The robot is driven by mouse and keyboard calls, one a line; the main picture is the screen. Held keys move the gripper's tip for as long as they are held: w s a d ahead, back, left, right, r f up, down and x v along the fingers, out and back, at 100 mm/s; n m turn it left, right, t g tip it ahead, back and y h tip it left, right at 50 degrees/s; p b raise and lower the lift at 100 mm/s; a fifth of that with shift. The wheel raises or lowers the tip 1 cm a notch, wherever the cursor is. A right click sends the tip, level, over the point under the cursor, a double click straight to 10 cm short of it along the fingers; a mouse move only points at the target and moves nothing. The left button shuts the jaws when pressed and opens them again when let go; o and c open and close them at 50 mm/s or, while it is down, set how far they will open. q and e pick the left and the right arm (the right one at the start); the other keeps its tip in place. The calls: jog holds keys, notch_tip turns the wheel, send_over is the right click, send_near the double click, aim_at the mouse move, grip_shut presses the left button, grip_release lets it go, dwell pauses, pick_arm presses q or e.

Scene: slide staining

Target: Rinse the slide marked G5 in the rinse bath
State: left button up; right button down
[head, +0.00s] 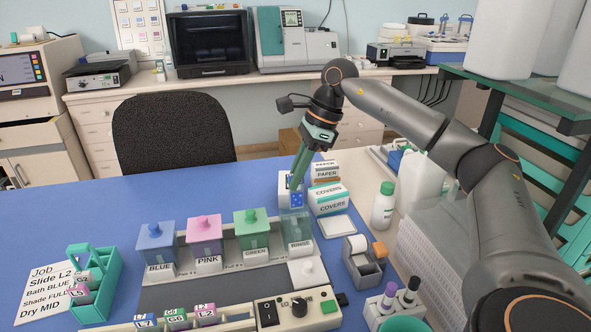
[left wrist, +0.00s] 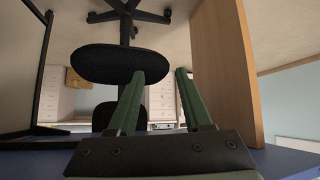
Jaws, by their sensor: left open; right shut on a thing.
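My right gripper (head: 297,184) reaches down behind the row of baths, shut on a small blue-faced piece (head: 296,200) beside a white box. Whether this is the slide G5 cannot be read. The rinse bath appears to be the lidless, translucent green fourth bath (head: 298,231), right of the green bath; its label is hard to read. My left gripper (left wrist: 160,74) is open and empty.
Blue (head: 156,247), pink (head: 204,234) and green (head: 252,230) lidded baths stand in a row. Cover boxes (head: 328,199), a white bottle (head: 383,206) and a tape dispenser (head: 363,261) are at right. A control box (head: 297,308) is in front. The blue table is clear at back left.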

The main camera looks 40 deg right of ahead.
aim_at(295, 209)
notch_tip(295, 209, down, 2)
jog(key=shift+s+b, duration=0.1)
jog(key=shift+b, duration=0.85)
jog(key=shift+f+b, duration=0.65)
jog(key=shift+b, duration=0.05)
jog(key=shift+f+b, duration=0.95)
jog(key=shift+f, duration=0.65)
jog(key=shift+f+b, duration=0.45)
jog(key=shift+f, duration=0.3)
pick_arm(q)
jog(key=shift+m+h, duration=0.3)
jog(key=shift+h, duration=0.2)
jog(key=shift+w+d+f, duration=0.45)
jog(key=shift+d+f, duration=0.35)
jog(key=shift+f, duration=0.05)
jog(key=shift+w+d+f, duration=0.4)
jog(key=shift+d+f, duration=0.4)
jog(key=shift+f, duration=0.05)
pick_arm(e)
jog(key=shift+f, duration=0.2)
pick_arm(q)
jog(key=shift+s+f, duration=0.1)
jog(key=shift+f, duration=0.1)
jog(key=shift+s, duration=0.1)
